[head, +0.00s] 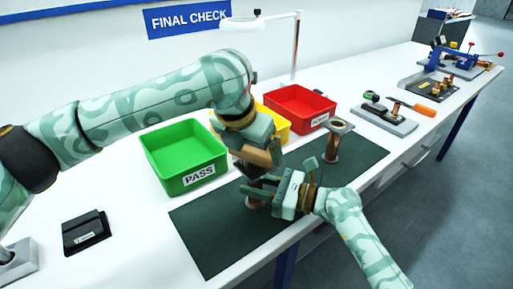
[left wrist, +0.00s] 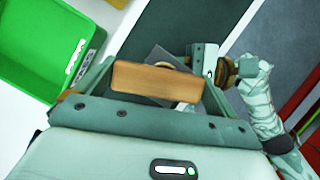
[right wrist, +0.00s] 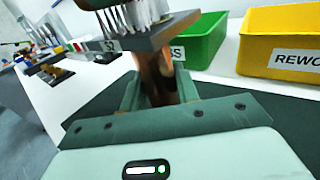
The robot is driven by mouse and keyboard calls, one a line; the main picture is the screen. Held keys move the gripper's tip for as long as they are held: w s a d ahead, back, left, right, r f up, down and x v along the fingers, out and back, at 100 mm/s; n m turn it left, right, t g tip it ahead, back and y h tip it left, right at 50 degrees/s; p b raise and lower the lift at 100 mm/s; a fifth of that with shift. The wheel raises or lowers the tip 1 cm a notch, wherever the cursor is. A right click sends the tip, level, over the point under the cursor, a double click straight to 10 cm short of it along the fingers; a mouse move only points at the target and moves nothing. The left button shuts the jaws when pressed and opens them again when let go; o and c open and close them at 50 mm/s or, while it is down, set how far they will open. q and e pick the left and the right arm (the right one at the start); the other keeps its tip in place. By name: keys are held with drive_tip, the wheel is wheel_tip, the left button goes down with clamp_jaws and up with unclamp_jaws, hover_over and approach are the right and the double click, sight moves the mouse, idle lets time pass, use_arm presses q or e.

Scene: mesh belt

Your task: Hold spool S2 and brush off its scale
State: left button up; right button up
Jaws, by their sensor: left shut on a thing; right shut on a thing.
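Spool S2 (right wrist: 157,80) is upright, with a copper body, a grey square top flange and an S2 tag. My right gripper (head: 268,191) is shut around its body, and in the head view the spool's lower part (head: 255,203) shows at the green mat. My left gripper (head: 258,150) is shut on a brush with a wooden block (left wrist: 155,82). In the right wrist view the white bristles (right wrist: 140,15) are down at the top flange and appear to touch it. Scale on the flange cannot be made out.
Another spool (head: 333,143) stands on the dark green mat (head: 215,240). The green PASS bin (head: 185,180), a yellow bin (head: 275,120) and a red bin (head: 300,108) line the back. Tool stands (head: 388,122) sit at the right. A black box (head: 85,232) lies at the left.

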use_arm(q)
drive_tip(key=shift+w+a+f, duration=0.1)
drive_tip(key=shift+w+a, duration=0.15)
drive_tip(key=shift+a, duration=0.2)
drive_tip(key=shift+s+d, duration=0.5)
drive_tip(key=shift+d, duration=0.3)
drive_tip(key=shift+s+d, duration=0.45)
drive_tip(key=shift+d, duration=0.3)
drive_tip(key=shift+w+a, duration=0.5)
drive_tip(key=shift+a, duration=0.3)
drive_tip(key=shift+w+a, duration=0.45)
drive_tip(key=shift+a, duration=0.3)
drive_tip(key=shift+s+d, duration=0.5)
drive_tip(key=shift+d, duration=0.3)
drive_tip(key=shift+s+d, duration=0.45)
drive_tip(key=shift+d, duration=0.35)
idle(1.1)
drive_tip(key=shift+r, duration=0.25)
drive_tip(key=shift+r, duration=3.4)
